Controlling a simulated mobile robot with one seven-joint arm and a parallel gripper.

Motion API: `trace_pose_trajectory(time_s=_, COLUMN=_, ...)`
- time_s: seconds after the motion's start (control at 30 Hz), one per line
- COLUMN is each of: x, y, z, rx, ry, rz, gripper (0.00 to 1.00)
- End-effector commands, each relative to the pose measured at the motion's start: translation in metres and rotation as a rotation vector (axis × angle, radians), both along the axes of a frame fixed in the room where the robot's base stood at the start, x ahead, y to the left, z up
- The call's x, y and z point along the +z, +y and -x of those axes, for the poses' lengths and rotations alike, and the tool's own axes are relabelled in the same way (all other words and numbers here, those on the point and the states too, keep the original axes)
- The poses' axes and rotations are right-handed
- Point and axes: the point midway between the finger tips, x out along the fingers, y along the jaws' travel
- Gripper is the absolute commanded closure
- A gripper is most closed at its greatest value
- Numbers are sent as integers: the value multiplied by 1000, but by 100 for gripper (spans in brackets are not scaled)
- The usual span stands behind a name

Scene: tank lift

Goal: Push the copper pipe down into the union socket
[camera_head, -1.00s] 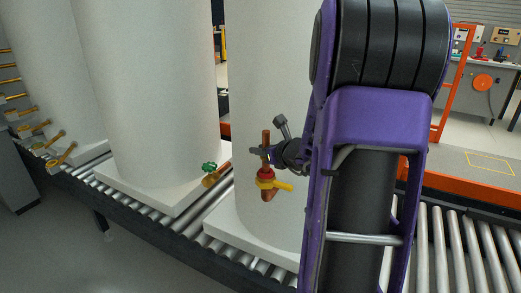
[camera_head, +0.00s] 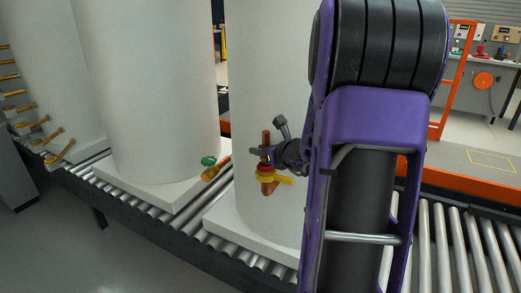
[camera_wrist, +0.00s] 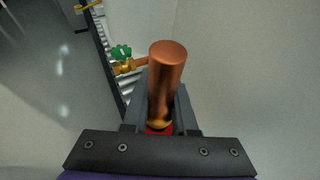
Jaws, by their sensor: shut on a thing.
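The copper pipe (camera_head: 266,137) stands upright in my gripper (camera_head: 264,151), in front of the white tank at centre. My gripper is shut on it below its top end.
The centre tank (camera_head: 265,75) stands on a white base on the roller conveyor (camera_head: 215,250). Another tank (camera_head: 150,90) stands to its left, with a green-handled brass valve (camera_head: 210,163) low on its side. An orange frame and a workbench are at the right back.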

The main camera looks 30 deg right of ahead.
Motion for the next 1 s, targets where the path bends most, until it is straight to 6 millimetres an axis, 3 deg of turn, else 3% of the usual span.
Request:
trace_pose_trajectory(time_s=0.77, x=-20, y=0, z=0, rx=0, ry=0, rz=-1, gripper=100)
trace_pose_trajectory(time_s=0.8, x=-19, y=0, z=0, rx=-1, ry=0, rz=-1, gripper=67)
trace_pose_trajectory(time_s=0.93, x=-19, y=0, z=0, rx=-1, ry=0, rz=-1, gripper=44)
trace_pose_trajectory(time_s=1.0, x=-19, y=0, z=0, rx=0, ry=0, rz=-1, gripper=39)
